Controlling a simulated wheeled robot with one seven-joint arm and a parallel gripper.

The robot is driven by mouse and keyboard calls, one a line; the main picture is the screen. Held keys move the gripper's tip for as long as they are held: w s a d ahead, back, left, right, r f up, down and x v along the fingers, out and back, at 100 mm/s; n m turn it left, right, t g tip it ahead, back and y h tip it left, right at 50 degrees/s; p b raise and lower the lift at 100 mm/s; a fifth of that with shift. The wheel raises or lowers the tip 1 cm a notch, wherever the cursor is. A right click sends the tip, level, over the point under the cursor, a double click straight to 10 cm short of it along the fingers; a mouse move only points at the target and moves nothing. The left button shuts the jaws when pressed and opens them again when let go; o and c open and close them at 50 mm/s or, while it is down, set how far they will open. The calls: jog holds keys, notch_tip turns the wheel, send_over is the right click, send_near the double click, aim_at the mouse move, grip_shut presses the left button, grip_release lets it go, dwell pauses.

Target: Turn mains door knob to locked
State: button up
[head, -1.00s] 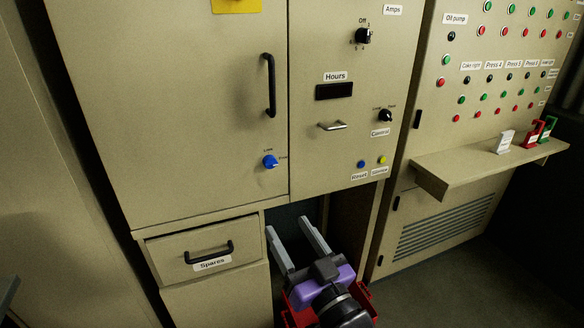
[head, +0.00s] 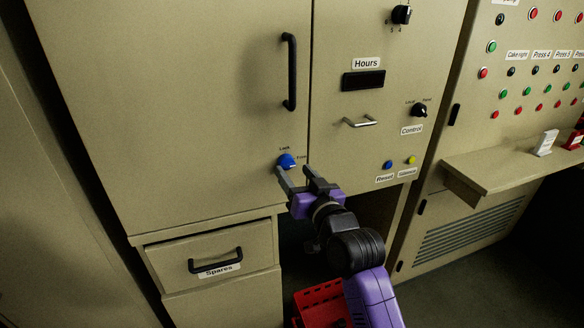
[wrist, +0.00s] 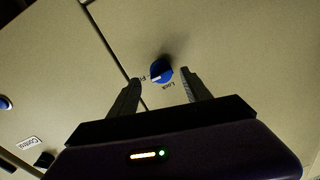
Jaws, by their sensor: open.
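The blue door knob (head: 287,161) sits low on the right side of the large left cabinet door (head: 180,110), with "Lock" and "Free" labels beside it. In the wrist view the knob (wrist: 161,71) has a pale pointer mark on the side toward the "Free" label. My gripper (head: 297,172) is open just below the knob in the head view. In the wrist view its two fingers (wrist: 160,88) point toward the knob, one on either side, with the knob slightly beyond their tips. The fingers do not appear to touch it.
A black door handle (head: 290,72) is above the knob. The Spares drawer (head: 205,255) is below left. A red crate (head: 320,300) stands low under my arm. A shelf (head: 490,170) juts out at right. The adjoining panel has a control knob (head: 418,110) and a metal handle (head: 359,122).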

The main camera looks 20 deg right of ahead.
aim_at(285, 160)
jog(key=shift+w+a, duration=0.2)
jog(key=shift+w, duration=1.2)
grip_shut()
